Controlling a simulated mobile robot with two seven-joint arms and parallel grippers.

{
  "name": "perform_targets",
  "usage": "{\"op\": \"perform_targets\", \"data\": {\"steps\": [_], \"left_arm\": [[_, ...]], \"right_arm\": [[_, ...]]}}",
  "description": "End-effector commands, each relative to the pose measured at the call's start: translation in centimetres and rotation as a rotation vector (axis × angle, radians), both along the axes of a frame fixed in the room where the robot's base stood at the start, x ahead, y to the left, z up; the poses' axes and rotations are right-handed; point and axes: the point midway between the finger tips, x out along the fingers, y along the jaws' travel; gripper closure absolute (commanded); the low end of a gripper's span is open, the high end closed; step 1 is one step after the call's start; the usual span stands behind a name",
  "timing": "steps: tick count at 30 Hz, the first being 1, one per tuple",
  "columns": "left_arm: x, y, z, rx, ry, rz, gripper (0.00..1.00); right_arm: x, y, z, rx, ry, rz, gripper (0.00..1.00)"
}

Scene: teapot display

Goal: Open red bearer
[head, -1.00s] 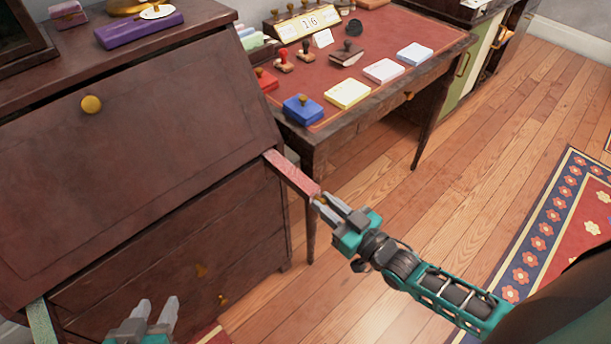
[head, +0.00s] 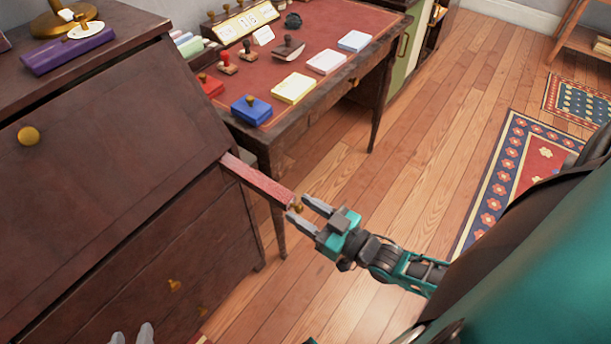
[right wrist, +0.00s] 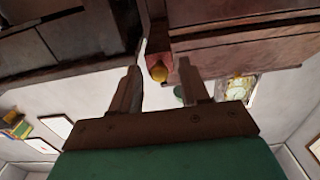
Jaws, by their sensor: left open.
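The red bearer (head: 258,182) is a narrow red bar sticking out from the dark slant-front desk, beside the front's right edge. Its brass knob (head: 298,208) is at its outer end; the knob also shows in the right wrist view (right wrist: 158,73). My right gripper (head: 303,209) is open at that end. Its fingers are spread with the knob between the tips, and I see gaps on both sides in the right wrist view (right wrist: 158,80). My left gripper (head: 132,335) is at the bottom edge; only its spread fingertips show, and it is empty.
The closed slanted desk front (head: 90,150) has a brass knob, with drawers below. A writing table (head: 265,140) with stamps and colored pads stands behind the bearer. Wood floor (head: 400,190) is open to the right; patterned rugs (head: 500,170) lie farther right.

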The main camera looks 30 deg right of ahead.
Motion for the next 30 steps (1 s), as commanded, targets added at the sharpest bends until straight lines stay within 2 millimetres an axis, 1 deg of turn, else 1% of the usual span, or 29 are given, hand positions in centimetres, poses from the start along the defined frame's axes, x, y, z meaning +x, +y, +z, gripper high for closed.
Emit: {"op": "perform_targets", "data": {"steps": [7, 11, 14, 18, 24, 27, 30], "left_arm": [[0.0, 0.0, 0.0, 0.002, 0.001, -0.003, 0.57], [0.0, 0.0, 0.2, 0.002, 0.0, -0.003, 0.57], [0.0, 0.0, 0.4, 0.002, -0.004, -0.003, 0.57], [0.1, 0.0, 0.6, 0.003, -0.01, -0.003, 0.57], [-0.1, 0.2, 0.3, 0.008, -0.002, -0.001, 0.57], [-0.1, 0.3, 0.2, 0.009, 0.0, 0.0, 0.57], [-0.1, 0.3, 0.2, 0.009, 0.0, 0.001, 0.57]], "right_arm": [[-0.1, 0.0, 0.0, 0.0, 0.001, 0.0, 0.55], [-1.1, -0.4, -0.1, 0.0, 0.004, 0.0, 0.55], [-2.8, -1.0, 0.0, -0.002, 0.006, 0.0, 0.55], [-5.8, -2.1, -0.1, -0.001, 0.006, 0.0, 0.55], [-9.6, -3.5, 0.0, -0.001, 0.004, 0.0, 0.55], [-10.9, -4.0, 0.0, -0.001, 0.003, 0.0, 0.55], [-11.7, -4.3, 0.0, 0.0, 0.001, 0.0, 0.55]]}}
